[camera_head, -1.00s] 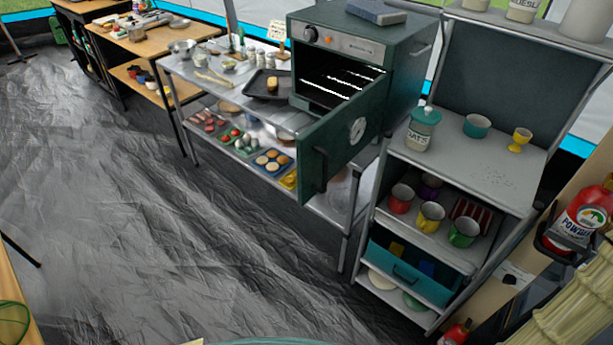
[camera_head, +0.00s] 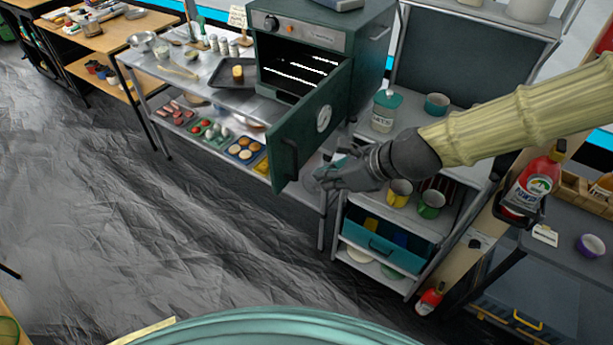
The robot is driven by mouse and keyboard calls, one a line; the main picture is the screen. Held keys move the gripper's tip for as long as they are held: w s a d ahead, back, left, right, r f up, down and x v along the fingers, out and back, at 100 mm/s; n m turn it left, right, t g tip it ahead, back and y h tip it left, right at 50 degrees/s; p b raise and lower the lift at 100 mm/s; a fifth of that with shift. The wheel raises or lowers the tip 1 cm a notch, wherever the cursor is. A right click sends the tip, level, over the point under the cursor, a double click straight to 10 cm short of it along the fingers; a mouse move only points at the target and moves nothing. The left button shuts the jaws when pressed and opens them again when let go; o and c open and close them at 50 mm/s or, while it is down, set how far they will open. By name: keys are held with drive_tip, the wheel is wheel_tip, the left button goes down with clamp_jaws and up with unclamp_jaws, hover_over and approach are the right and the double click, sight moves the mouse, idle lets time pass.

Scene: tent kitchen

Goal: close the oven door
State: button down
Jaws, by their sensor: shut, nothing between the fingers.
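The green oven (camera_head: 373,42) stands on a metal table, with its dark inside and bright racks showing. Its door (camera_head: 313,128) is hinged on the right side and stands open, swung out toward me. A dark handle (camera_head: 290,158) is on the door's free left edge. The round dial (camera_head: 324,118) is on the door's face that I see. My gripper (camera_head: 318,178) is shut and empty, just to the right of the door's lower part, in front of the shelf. I cannot tell whether it touches the door.
The metal table (camera_head: 215,98) holds a tray, jars and food. The shelf to the right holds a jar (camera_head: 385,110), mugs (camera_head: 430,204) and a teal drawer (camera_head: 380,245), close under my arm. The floor (camera_head: 150,240) at left is clear.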

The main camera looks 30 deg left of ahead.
drive_tip(key=p, duration=0.3)
approach(276, 182)
wheel_tip(276, 182, down, 3)
drive_tip(key=shift+w+a+f+p, duration=0.15)
drive_tip(key=shift+a+p, duration=0.15)
drive_tip(key=shift+a, duration=0.5)
drive_tip(key=shift+a+f+p, duration=0.15)
drive_tip(key=shift+a+p, duration=0.15)
drive_tip(key=shift+a, duration=0.55)
